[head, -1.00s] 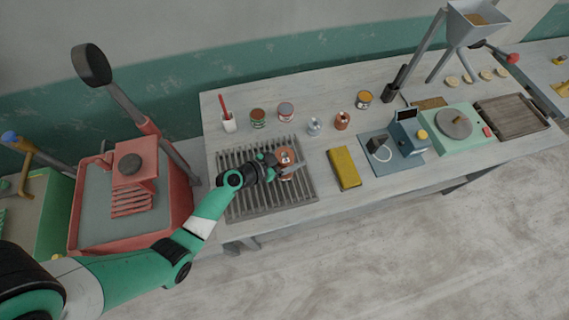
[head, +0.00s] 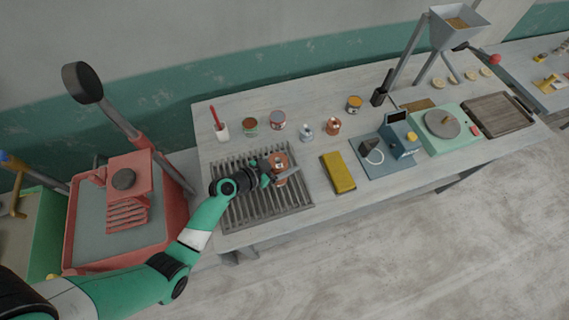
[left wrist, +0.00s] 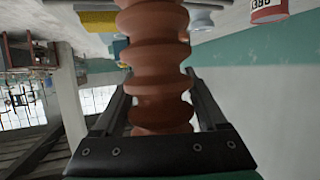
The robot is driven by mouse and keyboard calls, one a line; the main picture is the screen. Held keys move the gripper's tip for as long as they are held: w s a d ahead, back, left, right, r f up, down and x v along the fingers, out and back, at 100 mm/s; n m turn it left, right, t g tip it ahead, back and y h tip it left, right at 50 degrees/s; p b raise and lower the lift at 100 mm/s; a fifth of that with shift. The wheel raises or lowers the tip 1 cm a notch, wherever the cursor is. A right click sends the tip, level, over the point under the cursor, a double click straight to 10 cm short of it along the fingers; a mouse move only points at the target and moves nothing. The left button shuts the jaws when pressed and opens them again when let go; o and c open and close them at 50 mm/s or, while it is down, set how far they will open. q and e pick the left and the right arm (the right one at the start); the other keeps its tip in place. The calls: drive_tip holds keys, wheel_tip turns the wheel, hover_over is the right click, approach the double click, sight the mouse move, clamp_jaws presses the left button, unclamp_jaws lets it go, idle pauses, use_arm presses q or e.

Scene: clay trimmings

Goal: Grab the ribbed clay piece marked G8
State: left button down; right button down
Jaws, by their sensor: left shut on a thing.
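A reddish-brown ribbed clay piece (left wrist: 160,60) stands between the two dark fingers of my left gripper (left wrist: 160,100) in the left wrist view. The fingers are shut on it. In the head view the clay piece (head: 279,160) is upright at the right part of the slatted rack, with my left gripper (head: 273,175) reaching it from the left. I cannot tell whether its base touches the rack. No G8 mark is readable on it. My right gripper is not in view.
The grey slatted rack (head: 235,212) lies on the bench's left end. A yellow block (head: 340,172) lies to the right. A red basin (head: 178,225) stands left of the bench.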

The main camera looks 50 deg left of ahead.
use_arm(q)
drive_tip(key=r, duration=0.1)
drive_tip(key=s+r+p, duration=0.1)
drive_tip(key=r, duration=0.2)
drive_tip(key=shift+s+a+r, duration=0.15)
drive_tip(key=shift+s+a, duration=0.05)
drive_tip(key=shift+s, duration=0.15)
drive_tip(key=p, duration=0.9)
approach(280, 158)
drive_tip(key=s+r, duration=0.3)
drive_tip(key=shift+r, duration=0.2)
